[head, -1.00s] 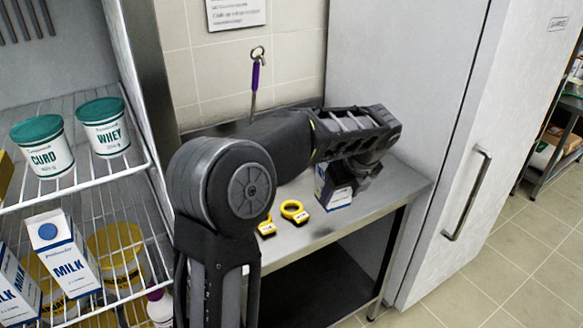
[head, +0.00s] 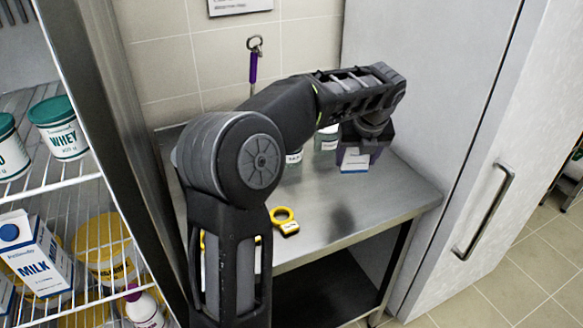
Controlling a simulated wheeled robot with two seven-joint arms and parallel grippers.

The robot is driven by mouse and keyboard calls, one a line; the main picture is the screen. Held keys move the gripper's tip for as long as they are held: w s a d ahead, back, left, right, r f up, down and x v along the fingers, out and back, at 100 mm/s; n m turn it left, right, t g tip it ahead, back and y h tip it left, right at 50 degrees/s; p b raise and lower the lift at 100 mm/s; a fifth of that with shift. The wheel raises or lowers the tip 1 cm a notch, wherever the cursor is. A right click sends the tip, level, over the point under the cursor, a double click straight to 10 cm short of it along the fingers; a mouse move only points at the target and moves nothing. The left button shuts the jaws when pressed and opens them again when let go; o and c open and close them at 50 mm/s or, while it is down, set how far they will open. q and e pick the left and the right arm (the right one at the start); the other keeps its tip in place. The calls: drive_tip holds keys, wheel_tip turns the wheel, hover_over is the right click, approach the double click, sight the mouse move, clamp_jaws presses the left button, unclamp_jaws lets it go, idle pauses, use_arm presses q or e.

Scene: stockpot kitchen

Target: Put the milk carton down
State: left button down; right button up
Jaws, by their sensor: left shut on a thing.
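My left arm reaches across a steel table (head: 318,238). My left gripper (head: 366,146) is at the back right of the table and is shut on a milk carton (head: 355,161). Only a small white and blue lower part of the carton shows. The gripper and wrist hide the rest. A dark patch lies on the tabletop in front of it. I cannot tell whether the carton's base touches the table. My right gripper is not in view.
Two white tubs, one at the back (head: 327,140) and one (head: 293,157) partly behind my arm, stand on the table. A yellow ring tag (head: 284,219) lies near the front. An open rack (head: 75,185) at left holds tubs and another milk carton (head: 35,252). A tall grey door (head: 440,110) stands at right.

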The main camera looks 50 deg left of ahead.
use_arm(q)
drive_tip(key=shift+w+r, duration=0.1)
drive_tip(key=shift+f, duration=3.15)
drive_tip(key=shift+f, duration=1.85)
drive_tip(key=shift+f, duration=0.1)
drive_tip(key=shift+c, duration=1.6)
unclamp_jaws()
drive_tip(key=shift+f, duration=0.1)
drive_tip(key=v, duration=1.2)
